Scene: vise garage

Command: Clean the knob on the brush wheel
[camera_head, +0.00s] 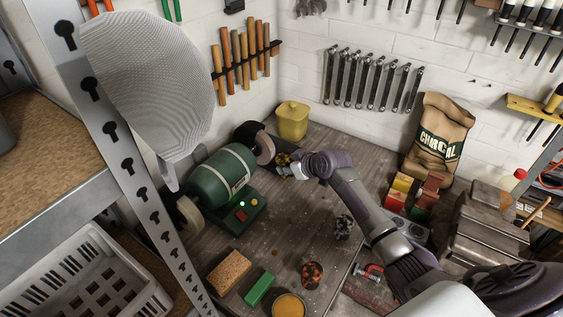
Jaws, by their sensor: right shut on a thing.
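A green bench grinder (222,177) stands on the workbench, with a small green light lit on its base. It has a pinkish-brown wheel (265,148) at its back end and a pale wheel (190,212) at its front end. I cannot tell for sure which is the brush wheel. My right gripper (289,168) is shut on a small brass-coloured thing, seemingly the knob (282,159), just right of the back wheel. The knob is partly hidden by the fingers, and I cannot tell whether it touches the wheel. My left gripper is not in view.
A yellow canister (292,120) stands behind the back wheel. A metal post (120,150) rises at left.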

